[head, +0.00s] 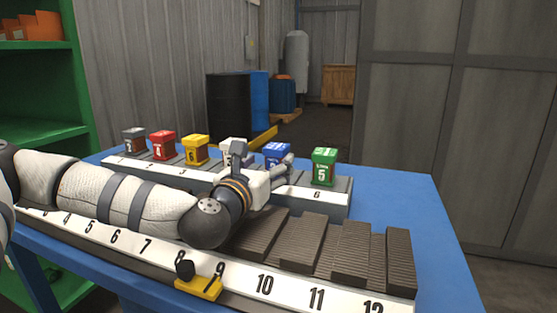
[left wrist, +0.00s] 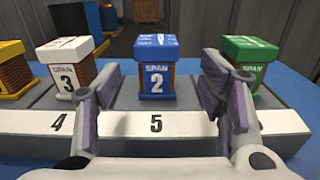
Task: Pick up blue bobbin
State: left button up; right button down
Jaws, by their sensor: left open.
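The blue bobbin (head: 278,152) stands upright on the rear numbered stand (head: 332,197), between the white and green bobbins. In the left wrist view, the blue bobbin (left wrist: 156,68) has a white 2 and stands above the label 5. My left gripper (head: 264,160) is open, with its arm reaching across from the left. In the left wrist view its fingers (left wrist: 155,88) are spread to either side of the blue bobbin, on the near side, with clear gaps. Nothing is between them. My right gripper is not in view.
The white bobbin (left wrist: 66,68) is close by the left finger and the green bobbin (left wrist: 249,62) by the right. Yellow (head: 195,150), red (head: 163,145) and grey (head: 134,140) bobbins stand further left. A front numbered rack (head: 335,289) carries a yellow slider (head: 199,288).

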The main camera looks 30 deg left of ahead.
aim_at(273, 157)
pick_arm(q)
jog(key=x, duration=0.7)
jog(key=shift+s+a, duration=0.1)
jog(key=shift+r, duration=0.1)
jog(key=c, duration=1.5)
